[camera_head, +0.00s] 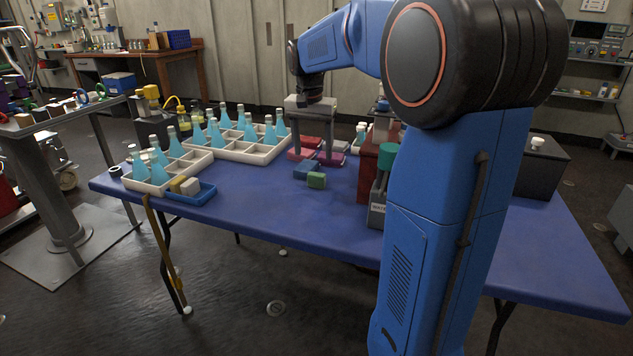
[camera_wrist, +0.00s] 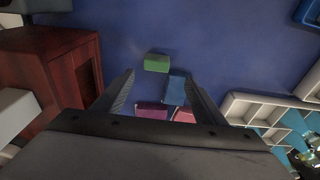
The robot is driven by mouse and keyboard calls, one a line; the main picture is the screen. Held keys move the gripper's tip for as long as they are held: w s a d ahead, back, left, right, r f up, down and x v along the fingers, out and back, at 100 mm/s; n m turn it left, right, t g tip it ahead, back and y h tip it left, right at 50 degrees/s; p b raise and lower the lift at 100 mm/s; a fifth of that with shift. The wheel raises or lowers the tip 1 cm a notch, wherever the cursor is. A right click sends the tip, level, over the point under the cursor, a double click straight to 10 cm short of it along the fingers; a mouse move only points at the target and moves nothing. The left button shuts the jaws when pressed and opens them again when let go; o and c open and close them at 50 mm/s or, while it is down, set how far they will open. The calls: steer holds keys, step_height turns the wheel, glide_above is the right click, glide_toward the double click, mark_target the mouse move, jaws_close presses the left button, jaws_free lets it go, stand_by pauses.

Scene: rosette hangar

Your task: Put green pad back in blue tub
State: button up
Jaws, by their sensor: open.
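The green pad (camera_head: 316,180) lies on the blue table, in front of a blue block (camera_head: 306,168). The pad also shows in the wrist view (camera_wrist: 157,63), just beyond my fingertips and roughly centred between them. The blue tub (camera_head: 196,201) stands at the table's left front edge and holds a yellow and a whitish block; a corner of it shows at the top right of the wrist view (camera_wrist: 304,17). My gripper (camera_head: 321,151) is open and empty, pointing down over the table above the coloured blocks. The wrist view (camera_wrist: 159,77) shows its fingers apart.
Red and purple blocks (camera_wrist: 151,111) lie under my gripper. A dark red box (camera_head: 370,178) and a grey holder (camera_head: 377,210) stand to the right. White divided trays (camera_head: 262,154) with several blue-filled bottles stand left. The table between pad and tub is clear.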

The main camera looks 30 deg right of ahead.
mark_target(317, 174)
steer(key=shift+d+f, duration=0.2)
steer(key=shift+f, duration=1.05)
steer(key=shift+d+f, duration=0.15)
steer(key=shift+f, duration=1.15)
steer(key=shift+d+f, duration=0.2)
steer(key=shift+f, duration=1.05)
steer(key=c, duration=1.2)
steer(key=shift+r, duration=0.15)
